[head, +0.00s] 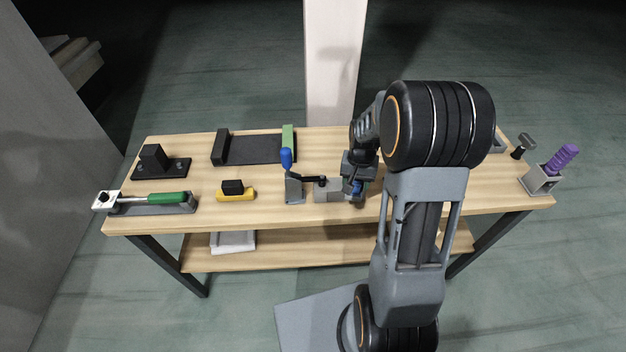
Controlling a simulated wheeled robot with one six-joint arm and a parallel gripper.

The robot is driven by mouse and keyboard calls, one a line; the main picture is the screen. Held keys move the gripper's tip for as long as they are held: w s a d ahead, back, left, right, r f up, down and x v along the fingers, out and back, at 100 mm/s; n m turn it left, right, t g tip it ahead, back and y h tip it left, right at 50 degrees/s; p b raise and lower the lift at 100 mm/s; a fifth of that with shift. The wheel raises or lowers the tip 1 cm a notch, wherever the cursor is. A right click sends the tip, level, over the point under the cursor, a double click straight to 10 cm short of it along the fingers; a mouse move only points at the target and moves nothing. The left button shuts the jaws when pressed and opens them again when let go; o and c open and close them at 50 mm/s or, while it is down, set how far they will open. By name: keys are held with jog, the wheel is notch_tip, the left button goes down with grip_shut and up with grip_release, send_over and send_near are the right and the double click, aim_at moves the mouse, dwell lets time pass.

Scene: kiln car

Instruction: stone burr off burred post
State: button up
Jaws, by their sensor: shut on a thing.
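My gripper (355,190) is low over the front middle of the bench, partly hidden behind my own arm. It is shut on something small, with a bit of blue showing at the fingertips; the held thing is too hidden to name. Just left of it is a grey block (327,190), very close to the fingers; I cannot tell whether they touch. A toggle clamp (294,187) with a blue handle stands left of this block, its dark arm reaching over to it. No burr can be made out at this size, and I cannot tell which piece is the burred post.
A black block on a plate (153,158), a green-handled tool (165,198) in a holder, a yellow-based black block (235,191) and a dark tray (262,150) stand left. A purple-handled thing (562,158) in a grey holder stands far right.

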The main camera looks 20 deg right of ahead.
dwell(0.4)
jog(key=shift+w+a, duration=0.2)
jog(key=shift+a, duration=0.8)
jog(key=shift+w+a, duration=0.2)
jog(key=shift+a, duration=0.75)
jog(key=shift+r, duration=0.1)
notch_tip(320, 180, up, 7)
jog(key=p, duration=0.5)
